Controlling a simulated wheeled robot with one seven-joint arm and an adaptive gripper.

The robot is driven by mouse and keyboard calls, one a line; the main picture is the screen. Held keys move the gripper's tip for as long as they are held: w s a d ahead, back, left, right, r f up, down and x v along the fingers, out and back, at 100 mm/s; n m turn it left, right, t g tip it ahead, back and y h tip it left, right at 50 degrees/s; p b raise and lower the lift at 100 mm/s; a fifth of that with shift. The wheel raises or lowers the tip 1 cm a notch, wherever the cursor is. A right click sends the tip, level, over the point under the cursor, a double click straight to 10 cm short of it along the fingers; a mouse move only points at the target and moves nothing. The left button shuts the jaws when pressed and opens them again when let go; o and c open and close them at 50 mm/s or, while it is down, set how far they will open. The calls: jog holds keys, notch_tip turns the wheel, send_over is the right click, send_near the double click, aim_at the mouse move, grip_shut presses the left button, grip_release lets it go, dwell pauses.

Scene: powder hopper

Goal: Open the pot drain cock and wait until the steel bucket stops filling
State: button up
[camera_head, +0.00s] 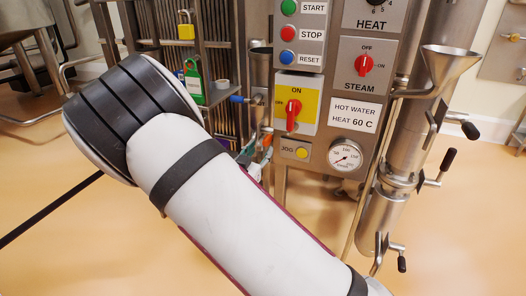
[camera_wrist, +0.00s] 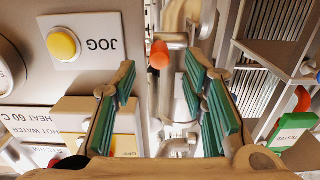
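My gripper (camera_wrist: 159,70) is open in the wrist view, with green pads on both fingers and nothing held between them. An orange-red knob (camera_wrist: 159,54) on a metal pipe fitting shows between the fingertips, beyond them; I cannot tell whether it is the pot drain cock's handle. In the head view my arm crosses the lower left and mostly hides the gripper, near the lower left edge of the control panel (camera_head: 316,156). I cannot make out the steel bucket in either view.
The panel carries a red switch (camera_head: 293,109) on a yellow plate, a JOG button (camera_head: 302,153) and a gauge (camera_head: 345,155). A steel column with a funnel (camera_head: 449,61) and black-knobbed handles stands right. Racks (camera_head: 215,60) with a blue-handled valve (camera_head: 237,99) stand behind my arm.

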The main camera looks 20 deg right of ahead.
aim_at(265, 144)
jog(key=shift+b+x, duration=0.35)
jog(key=shift+x, duration=1.35)
grip_shut()
